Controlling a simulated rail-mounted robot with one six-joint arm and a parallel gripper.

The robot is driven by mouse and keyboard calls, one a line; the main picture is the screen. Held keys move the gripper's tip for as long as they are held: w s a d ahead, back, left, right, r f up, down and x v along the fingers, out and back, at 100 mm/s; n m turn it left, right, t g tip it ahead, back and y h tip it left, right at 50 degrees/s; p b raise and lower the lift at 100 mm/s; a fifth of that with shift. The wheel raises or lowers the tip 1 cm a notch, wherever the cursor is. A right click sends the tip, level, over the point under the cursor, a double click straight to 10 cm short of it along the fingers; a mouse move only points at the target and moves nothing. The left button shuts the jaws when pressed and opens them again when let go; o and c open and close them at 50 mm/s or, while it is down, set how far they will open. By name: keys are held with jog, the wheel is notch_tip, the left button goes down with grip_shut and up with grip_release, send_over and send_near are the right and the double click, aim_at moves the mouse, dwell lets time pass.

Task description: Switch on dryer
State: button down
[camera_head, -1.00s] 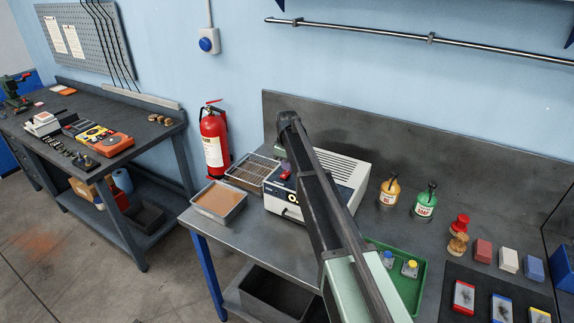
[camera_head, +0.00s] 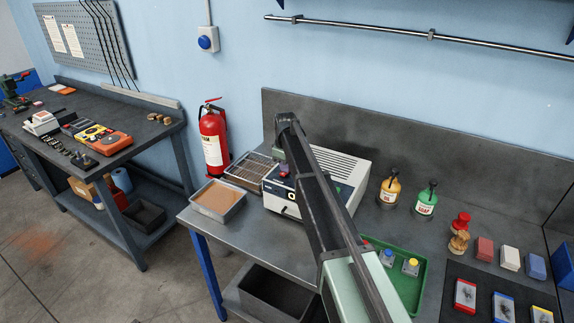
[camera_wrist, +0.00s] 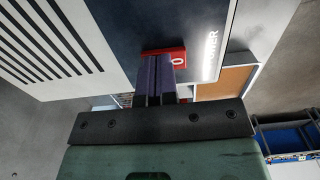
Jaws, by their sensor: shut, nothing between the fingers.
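The dryer (camera_head: 278,203) is a white box with a dark front panel and a slatted top, standing on the grey bench. In the wrist view its slatted white housing (camera_wrist: 100,25) and dark panel (camera_wrist: 135,20) fill the upper left. A red switch (camera_wrist: 178,58) marked "0" sits on the panel beside the lettering "POWER". My gripper (camera_wrist: 160,62) is shut and empty, its fingertips over the red switch; whether they touch it I cannot tell. In the head view my gripper (camera_head: 284,172) is at the dryer's top front, partly hidden by my arm.
A tray of brown material (camera_head: 218,216) and a wire rack tray (camera_head: 248,166) stand left of the dryer. An orange bottle (camera_head: 389,191) and a green bottle (camera_head: 425,203) stand to its right. A green tray (camera_head: 424,272) lies in front right.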

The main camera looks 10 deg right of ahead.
jog(key=shift+s+a+r, duration=0.2)
jog(key=shift+s+a, duration=0.05)
jog(key=shift+s, duration=0.05)
jog(key=shift+w, duration=0.1)
notch_tip(320, 180, up, 14)
jog(key=w+d+p, duration=0.1)
jog(key=p, duration=1.3)
jog(key=shift+w+d, duration=0.2)
jog(key=shift+w, duration=0.05)
jog(key=shift+f, duration=0.15)
